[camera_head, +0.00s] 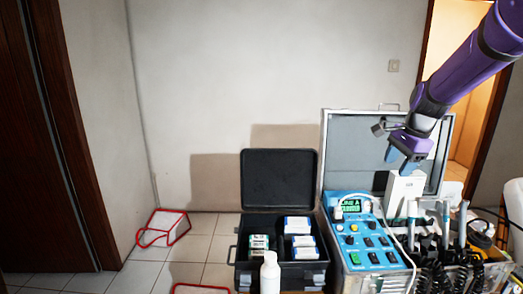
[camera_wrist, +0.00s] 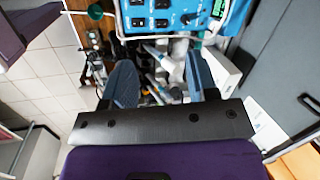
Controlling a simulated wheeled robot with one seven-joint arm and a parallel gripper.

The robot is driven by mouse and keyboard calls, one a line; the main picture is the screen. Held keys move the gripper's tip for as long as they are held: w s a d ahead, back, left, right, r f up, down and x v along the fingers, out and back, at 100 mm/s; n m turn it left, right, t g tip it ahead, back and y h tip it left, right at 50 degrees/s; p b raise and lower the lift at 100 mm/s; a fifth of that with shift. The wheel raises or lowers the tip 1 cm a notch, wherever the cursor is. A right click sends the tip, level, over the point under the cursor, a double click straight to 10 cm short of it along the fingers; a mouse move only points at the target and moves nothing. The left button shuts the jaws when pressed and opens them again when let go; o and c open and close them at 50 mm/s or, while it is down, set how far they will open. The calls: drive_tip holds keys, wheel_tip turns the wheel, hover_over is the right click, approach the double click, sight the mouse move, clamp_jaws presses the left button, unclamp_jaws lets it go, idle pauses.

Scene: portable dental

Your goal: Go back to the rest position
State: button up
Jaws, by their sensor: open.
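My gripper (camera_head: 400,163) hangs at the end of my purple arm, above the open dental unit case (camera_head: 336,150). Its blue fingers point down, close above a white box (camera_head: 405,186) standing in the case. In the wrist view the fingers of my gripper (camera_wrist: 162,78) are spread apart with nothing held between them. Handpieces and hoses of the unit show below and beyond the gap. The white box (camera_wrist: 222,68) appears beside the right finger there, partly hidden by it. I cannot tell whether they touch.
A blue control panel (camera_head: 365,240) and upright handpieces (camera_head: 445,225) fill the case. A black case (camera_head: 279,180) with several small boxes stands open at left, a white bottle (camera_head: 270,272) before it. A red-framed item (camera_head: 164,228) lies on the floor. The left floor is mostly clear.

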drive_tip(key=s+a+r+n+t, duration=0.15)
drive_tip(key=s+r+n, duration=0.25)
drive_tip(key=s, duration=0.4)
drive_tip(key=s+a+r+n, duration=0.3)
drive_tip(key=s+r, duration=0.1)
drive_tip(key=s, duration=0.4)
drive_tip(key=s+a+n+t+h, duration=0.1)
drive_tip(key=s+n, duration=0.7)
drive_tip(key=s, duration=0.9)
drive_tip(key=shift+a+f+h, duration=0.3)
drive_tip(key=shift+a+f, duration=0.05)
drive_tip(key=shift+a, duration=0.05)
